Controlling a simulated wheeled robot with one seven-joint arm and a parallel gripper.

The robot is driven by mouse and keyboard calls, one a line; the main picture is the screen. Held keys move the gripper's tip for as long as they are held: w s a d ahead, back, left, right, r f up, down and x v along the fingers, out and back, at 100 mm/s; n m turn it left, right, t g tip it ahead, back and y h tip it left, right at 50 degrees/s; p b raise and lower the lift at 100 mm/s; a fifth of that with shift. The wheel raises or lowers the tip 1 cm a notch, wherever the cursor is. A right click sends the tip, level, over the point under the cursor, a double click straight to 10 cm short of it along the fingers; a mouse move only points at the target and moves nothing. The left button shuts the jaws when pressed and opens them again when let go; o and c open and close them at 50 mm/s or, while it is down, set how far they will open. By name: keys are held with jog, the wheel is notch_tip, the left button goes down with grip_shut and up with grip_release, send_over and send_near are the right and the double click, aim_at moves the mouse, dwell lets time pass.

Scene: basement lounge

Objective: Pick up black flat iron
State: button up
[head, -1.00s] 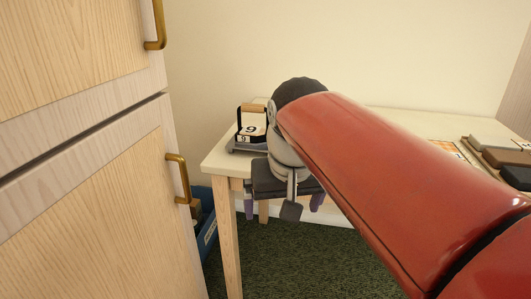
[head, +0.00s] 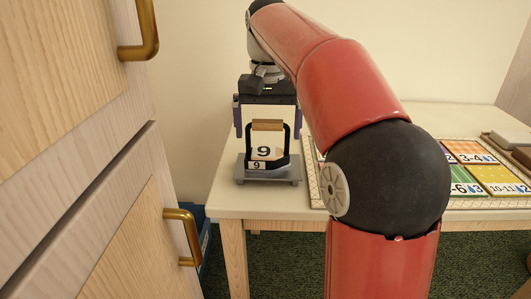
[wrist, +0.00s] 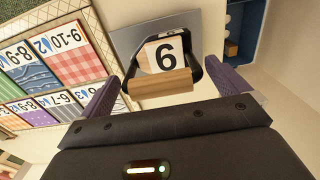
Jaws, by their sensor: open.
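The black flat iron (head: 265,153) has a wooden handle and pale panels marked 9. It stands on a grey base (head: 290,181) near the left end of the pale table. My gripper (head: 267,119) is open and points down above the iron, with its purple fingers to the left and right of the wooden handle. In the wrist view, the iron (wrist: 166,55) appears between and beyond the open fingers of my gripper (wrist: 166,88). Nothing is held. Whether the fingers are level with the handle is hard to tell.
The table (head: 237,204) also carries a board with coloured number cards (head: 495,178) on the right. A wooden cabinet with a brass handle (head: 183,238) stands close on the left. A blue bin (head: 205,240) sits on the floor beside the table.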

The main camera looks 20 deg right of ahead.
aim_at(258, 159)
notch_tip(258, 159, down, 3)
jog(key=shift+f, duration=0.2)
jog(key=shift+c, duration=0.3)
jog(key=shift+r, duration=0.1)
jog(key=c, duration=0.8)
